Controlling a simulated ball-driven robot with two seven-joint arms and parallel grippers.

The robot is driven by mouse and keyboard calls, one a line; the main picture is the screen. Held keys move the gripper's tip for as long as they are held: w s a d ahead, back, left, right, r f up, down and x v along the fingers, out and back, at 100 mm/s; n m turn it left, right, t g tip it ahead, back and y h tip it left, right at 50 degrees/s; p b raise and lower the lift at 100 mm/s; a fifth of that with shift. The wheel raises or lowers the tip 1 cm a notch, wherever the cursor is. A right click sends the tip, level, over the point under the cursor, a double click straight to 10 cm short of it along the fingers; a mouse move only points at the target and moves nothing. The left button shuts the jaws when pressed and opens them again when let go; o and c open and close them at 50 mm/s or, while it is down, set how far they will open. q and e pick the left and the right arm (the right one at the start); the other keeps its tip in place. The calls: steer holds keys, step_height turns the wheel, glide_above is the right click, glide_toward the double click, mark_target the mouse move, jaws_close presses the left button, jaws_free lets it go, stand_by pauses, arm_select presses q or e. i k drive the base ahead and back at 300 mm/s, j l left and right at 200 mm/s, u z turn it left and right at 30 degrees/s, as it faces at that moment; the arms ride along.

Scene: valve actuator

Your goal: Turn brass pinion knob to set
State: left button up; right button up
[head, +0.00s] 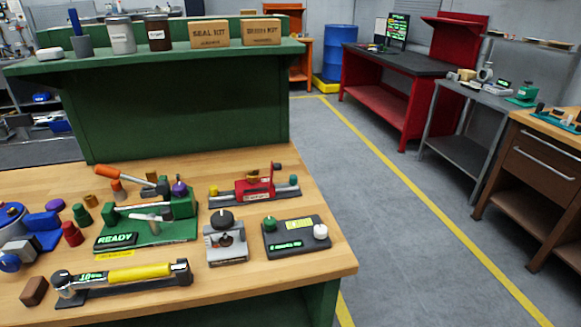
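A red actuator-like fixture (256,188) sits on a dark base at the back right of the wooden bench, with a small brass-coloured part (252,176) on it. I cannot tell for sure that this part is the pinion knob, or what its setting is. A grey block (226,250) with a black knob (222,218) on top stands in front of it. A dark box (297,244) with a green knob, a white knob and a lit green display lies to the right. Neither of my grippers is in view.
A green fixture (150,224) with a READY display sits mid-bench. A torque-wrench-like tool (125,279) with a yellow grip lies along the front. Several small coloured pieces crowd the left. A green shelf (190,110) rises behind. Bare wood (290,285) lies at front right.

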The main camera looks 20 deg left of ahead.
mark_target(253, 177)
steer(key=i+l+u, duration=0.1)
steer(key=l, duration=0.25)
steer(key=i+l+u, duration=0.1)
steer(key=i+l, duration=0.15)
steer(key=l, duration=0.15)
steer(key=i+l+u, duration=0.1)
steer(key=l, duration=0.3)
steer(key=i+l+u, duration=0.1)
steer(key=i+l, duration=0.15)
steer(key=l, duration=0.15)
steer(key=u, duration=1.25)
